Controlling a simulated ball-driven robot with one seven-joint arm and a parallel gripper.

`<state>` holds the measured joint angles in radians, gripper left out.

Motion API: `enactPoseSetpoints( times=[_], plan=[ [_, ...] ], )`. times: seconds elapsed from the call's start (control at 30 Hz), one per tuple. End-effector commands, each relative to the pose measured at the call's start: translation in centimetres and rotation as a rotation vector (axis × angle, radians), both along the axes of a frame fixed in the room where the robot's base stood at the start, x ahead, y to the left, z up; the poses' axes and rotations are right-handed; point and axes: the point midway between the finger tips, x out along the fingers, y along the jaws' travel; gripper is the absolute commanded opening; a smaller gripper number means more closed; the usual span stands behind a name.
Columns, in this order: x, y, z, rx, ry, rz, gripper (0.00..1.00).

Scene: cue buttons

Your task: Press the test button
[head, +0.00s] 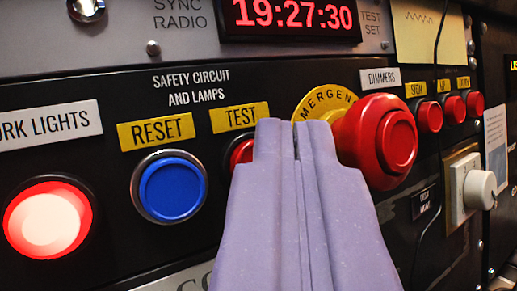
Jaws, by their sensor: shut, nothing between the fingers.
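The test button (241,153) is red and sits under the yellow TEST label (240,117) on the black panel. Only its upper left part shows; the rest is hidden behind my gripper. My gripper (296,124) is shut and empty, with its pale purple fingers side by side. In the picture its tips lie to the right of the test button's visible part, between it and the big red emergency button (384,141). I cannot tell whether the fingers touch the panel or either button.
A blue reset button (172,189) is left of the test button. A lit red work lights button (48,219) is at far left. Small red dimmer buttons (429,115) and a white knob (480,189) are at right. A red clock display (291,15) is above.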

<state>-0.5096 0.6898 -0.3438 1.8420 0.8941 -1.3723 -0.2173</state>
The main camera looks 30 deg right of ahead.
Motion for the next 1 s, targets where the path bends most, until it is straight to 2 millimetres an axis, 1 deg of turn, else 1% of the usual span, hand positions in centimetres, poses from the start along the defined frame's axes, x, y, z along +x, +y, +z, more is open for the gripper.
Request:
enactPoseSetpoints(
  times=[0.6, 1.0],
  plan=[
    [0.78, -0.03, 0.17, 0.001, -0.008, 0.0, 0.0],
    [0.81, -0.06, 0.36, 0.001, -0.013, 0.001, 0.0]
  ],
)
